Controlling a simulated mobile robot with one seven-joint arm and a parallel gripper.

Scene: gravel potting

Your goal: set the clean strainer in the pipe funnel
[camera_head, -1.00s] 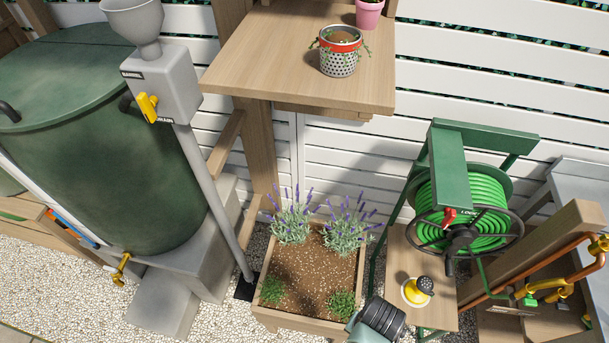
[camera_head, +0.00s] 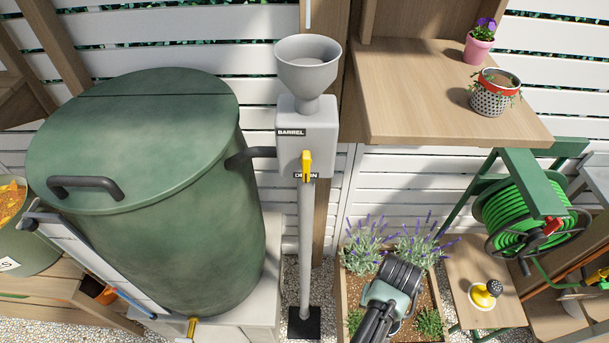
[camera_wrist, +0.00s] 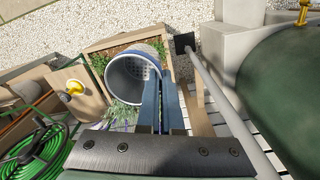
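A pale, round strainer (camera_wrist: 124,82) with a perforated bottom and a blue band shows in the wrist view. My gripper (camera_wrist: 161,84) has its two fingers close together over the strainer's right-hand wall and appears to hold it by the rim. The strainer looks empty inside. The grey pipe funnel (camera_head: 308,70) stands open on top of a grey diverter box (camera_head: 307,130) in the head view, with no strainer visible in it. A second strainer (camera_head: 492,97), with a red band, soil and green strands, stands on the wooden shelf.
A green barrel (camera_head: 150,220) stands left of the downpipe (camera_head: 306,240). A yellow lever (camera_head: 305,165) on the box points down. The wooden shelf (camera_head: 430,90) juts out right of the funnel and carries a pink pot (camera_head: 478,48). A planter and a green hose reel (camera_head: 530,205) lie lower right.

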